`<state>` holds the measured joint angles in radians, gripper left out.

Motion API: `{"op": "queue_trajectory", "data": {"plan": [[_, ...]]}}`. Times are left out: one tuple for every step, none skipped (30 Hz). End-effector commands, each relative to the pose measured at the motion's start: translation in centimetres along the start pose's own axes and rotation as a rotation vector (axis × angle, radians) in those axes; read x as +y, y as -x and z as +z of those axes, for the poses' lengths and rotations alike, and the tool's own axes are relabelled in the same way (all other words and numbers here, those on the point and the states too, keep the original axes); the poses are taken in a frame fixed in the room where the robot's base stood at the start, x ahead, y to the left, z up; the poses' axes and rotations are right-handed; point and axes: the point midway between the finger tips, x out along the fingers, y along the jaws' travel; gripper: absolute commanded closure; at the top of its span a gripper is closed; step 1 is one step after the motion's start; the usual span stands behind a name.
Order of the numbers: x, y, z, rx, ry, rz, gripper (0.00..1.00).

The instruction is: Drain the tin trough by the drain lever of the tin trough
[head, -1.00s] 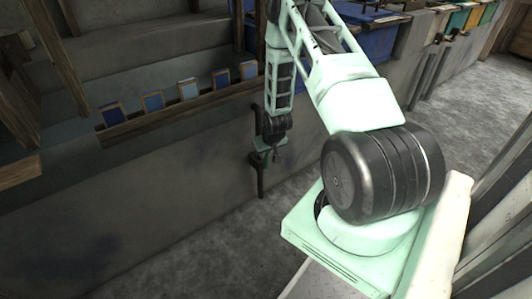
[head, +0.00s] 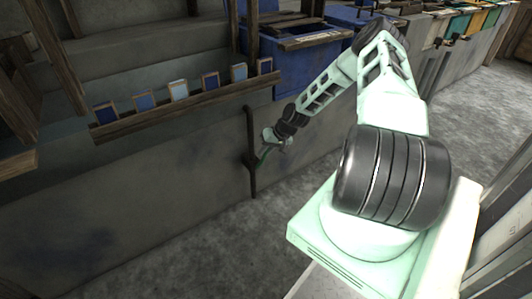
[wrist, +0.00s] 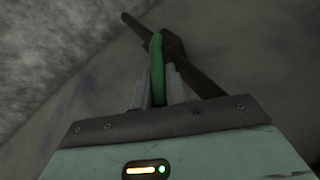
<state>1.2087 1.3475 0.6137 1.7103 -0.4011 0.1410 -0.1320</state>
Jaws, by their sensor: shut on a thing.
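A green drain lever (wrist: 157,58) stands up between my gripper's fingers in the wrist view. My gripper (wrist: 158,74) is shut on it. In the head view my gripper (head: 272,141) is just right of the dark drain pipe (head: 252,172), low on the grey wall. The green lever (head: 264,154) shows there as a small strip slanting from the pipe up to the gripper. The dark pipe also shows beyond the lever in the wrist view (wrist: 184,55). I cannot tell which vessel is the tin trough, and no flowing water shows.
A wooden ledge (head: 215,97) with several blue-faced blocks runs along the wall above and left of the pipe. A blue bin (head: 300,62) stands behind my arm. The grey floor (head: 205,245) in front of the wall is clear.

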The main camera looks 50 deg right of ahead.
Motion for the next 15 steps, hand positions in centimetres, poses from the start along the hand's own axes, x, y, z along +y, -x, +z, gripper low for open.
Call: {"op": "queue_trajectory", "data": {"plan": [[0.8, -0.3, 0.0, -0.003, -0.028, -0.041, 1.00], [1.0, -0.4, 0.0, -0.008, -0.037, -0.065, 1.00], [1.3, -0.5, -0.1, -0.014, -0.051, -0.097, 1.00], [1.6, -0.6, -0.1, -0.018, -0.061, -0.122, 1.00], [1.8, -0.7, -0.1, -0.024, -0.070, -0.148, 1.00], [2.2, -0.8, -0.1, -0.032, -0.085, -0.183, 1.00], [2.4, -0.9, -0.2, -0.037, -0.095, -0.208, 1.00], [2.6, -1.1, -0.2, -0.042, -0.104, -0.234, 1.00], [3.0, -1.2, -0.2, -0.050, -0.118, -0.267, 1.00], [3.2, -1.3, -0.2, -0.056, -0.128, -0.294, 1.00], [3.5, -1.5, -0.2, -0.062, -0.138, -0.319, 1.00], [3.8, -1.6, -0.2, -0.069, -0.152, -0.353, 1.00], [4.0, -1.8, -0.2, -0.075, -0.162, -0.378, 1.00], [4.2, -1.9, -0.2, -0.081, -0.171, -0.403, 1.00], [4.5, -2.0, -0.2, -0.088, -0.185, -0.436, 1.00]]}}
